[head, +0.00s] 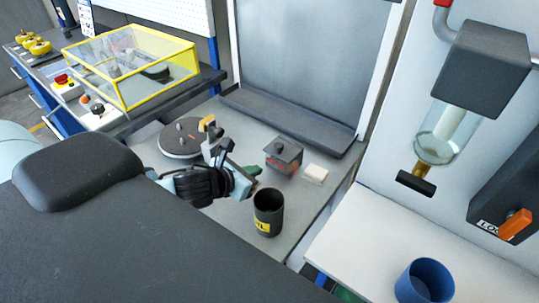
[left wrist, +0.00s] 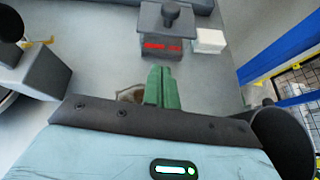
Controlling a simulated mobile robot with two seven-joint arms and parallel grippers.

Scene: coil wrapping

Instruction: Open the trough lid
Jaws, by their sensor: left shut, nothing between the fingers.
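The trough (head: 284,163) appears to be the small dark grey box with red lettering on the grey bench. Its lid (head: 284,149), a flat grey plate with a knob on top, sits on the box; it also shows at the top of the left wrist view (left wrist: 170,18). My left gripper (head: 254,170) is left of the box and apart from it. Its green fingers, also in the left wrist view (left wrist: 162,88), are shut and empty, pointing toward the box. The box's back side is hidden. My right gripper is not in view.
A black cup with a yellow label (head: 268,213) stands close in front of the gripper. A white block (head: 314,174) lies right of the box. A round grey disk with posts (head: 190,138) is behind my arm. A dark ledge (head: 290,120) runs along the back.

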